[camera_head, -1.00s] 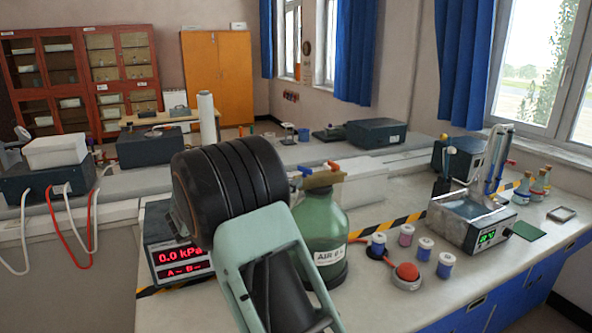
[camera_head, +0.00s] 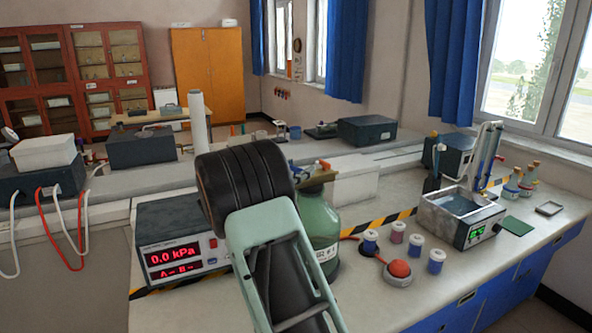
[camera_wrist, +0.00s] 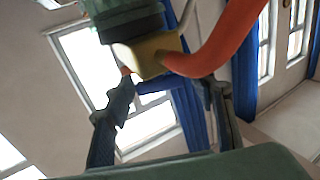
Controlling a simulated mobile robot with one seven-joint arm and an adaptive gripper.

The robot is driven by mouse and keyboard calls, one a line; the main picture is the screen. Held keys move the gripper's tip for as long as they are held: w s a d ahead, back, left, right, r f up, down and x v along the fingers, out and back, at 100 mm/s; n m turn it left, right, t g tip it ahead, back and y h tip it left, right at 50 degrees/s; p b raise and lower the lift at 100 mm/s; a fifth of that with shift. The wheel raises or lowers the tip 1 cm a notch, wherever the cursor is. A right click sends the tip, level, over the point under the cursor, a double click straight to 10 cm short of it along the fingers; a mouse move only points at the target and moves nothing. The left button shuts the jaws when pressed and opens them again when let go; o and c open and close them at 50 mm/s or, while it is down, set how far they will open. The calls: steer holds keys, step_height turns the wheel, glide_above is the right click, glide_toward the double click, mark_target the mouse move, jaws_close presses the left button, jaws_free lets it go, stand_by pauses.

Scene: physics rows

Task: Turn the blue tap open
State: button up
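In the head view, the green bottle (camera_head: 320,215) stands on the bench, partly hidden behind my arm. Small blue and orange-red parts show at its top, and the blue tap (camera_head: 325,164) is only partly visible. In the wrist view, the bottle's green neck (camera_wrist: 125,22) hangs from the top edge with a yellowish stopper (camera_wrist: 150,55) below it. A blue bar, apparently the blue tap (camera_wrist: 150,86), shows beside the stopper. My gripper (camera_wrist: 163,92) has its two fingers apart, with this blue part between or behind them; I cannot tell if they touch.
A thick orange-red tube (camera_wrist: 225,40) curves close to the right finger. A pressure box (camera_head: 180,245) reading 0.0 kPa stands left of the bottle. A red button (camera_head: 399,270), several small jars and a metal bath (camera_head: 455,218) stand to the right. The front right bench is clear.

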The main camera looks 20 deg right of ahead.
steer(key=c, duration=0.9)
steer(key=shift+s+f+n+t+y+b, duration=0.1)
steer(key=shift+n+t+y+b, duration=0.25)
steer(key=shift+t, duration=0.25)
steer(key=n+t+y+b, duration=0.1)
steer(key=n+t+b, duration=0.1)
steer(key=shift+d+f+t+y, duration=0.1)
steer(key=shift+f+t+y, duration=0.05)
steer(key=shift+t+y, duration=0.2)
steer(key=n+t+y+b, duration=0.3)
steer(key=b, duration=0.3)
steer(key=n+t+y+b, duration=0.1)
steer(key=y+b, duration=0.1)
steer(key=b, duration=0.2)
steer(key=shift+f, duration=0.1)
steer(key=n+t+y+b, duration=0.1)
steer(key=b, duration=0.3)
steer(key=shift+n+y, duration=0.25)
steer(key=shift+y, duration=0.15)
steer(key=shift+r+n+y+b, duration=0.4)
steer(key=shift+y+b, duration=0.2)
steer(key=shift+b, duration=1)
